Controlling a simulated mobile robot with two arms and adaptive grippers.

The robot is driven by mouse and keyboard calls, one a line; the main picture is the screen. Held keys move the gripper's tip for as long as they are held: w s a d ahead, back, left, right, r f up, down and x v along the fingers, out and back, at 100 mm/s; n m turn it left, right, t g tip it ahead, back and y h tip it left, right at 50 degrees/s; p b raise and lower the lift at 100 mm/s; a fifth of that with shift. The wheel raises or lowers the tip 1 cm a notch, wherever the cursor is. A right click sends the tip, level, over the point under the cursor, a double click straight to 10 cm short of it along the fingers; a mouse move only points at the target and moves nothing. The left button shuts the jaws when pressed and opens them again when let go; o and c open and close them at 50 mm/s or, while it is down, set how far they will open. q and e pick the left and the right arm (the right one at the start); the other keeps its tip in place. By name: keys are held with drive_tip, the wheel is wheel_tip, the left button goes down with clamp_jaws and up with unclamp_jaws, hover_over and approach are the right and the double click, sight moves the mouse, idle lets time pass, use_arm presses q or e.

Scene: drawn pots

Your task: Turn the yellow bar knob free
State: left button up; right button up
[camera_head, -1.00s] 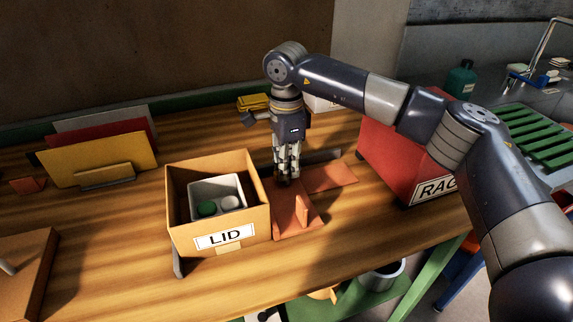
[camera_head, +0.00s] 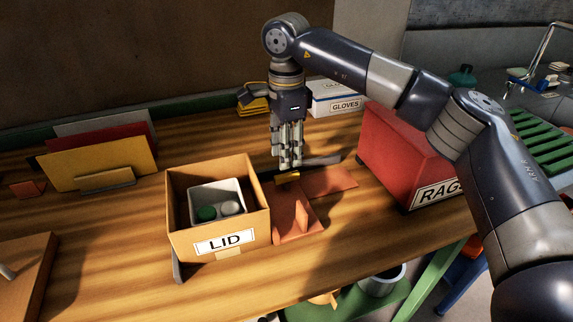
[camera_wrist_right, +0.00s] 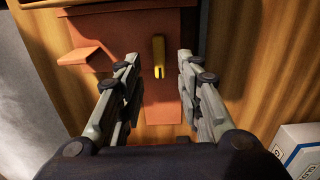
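The yellow bar knob (camera_head: 287,176) sits on the orange-red fixture (camera_head: 297,222), just below my right gripper (camera_head: 288,164). In the right wrist view, the yellow bar knob (camera_wrist_right: 159,56) is a short bar between the fingertips of my right gripper (camera_wrist_right: 158,58), with a gap on each side. The right gripper is open and empty, pointing down above the knob. The orange-red fixture (camera_wrist_right: 163,98) has a flat plate and a raised piece at the left in that view. My left gripper is not in view.
A cardboard box labelled LID (camera_head: 223,244) stands left of the fixture. A red RAGS box (camera_head: 405,160) stands to its right. A GLOVES box (camera_head: 345,103) and yellow items (camera_head: 252,105) lie behind. Bare wood (camera_head: 120,225) is free at the left front.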

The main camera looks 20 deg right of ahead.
sight(286, 174)
wheel_tip(286, 174, up, 6)
drive_tip(key=shift+r, duration=0.2)
idle(0.3)
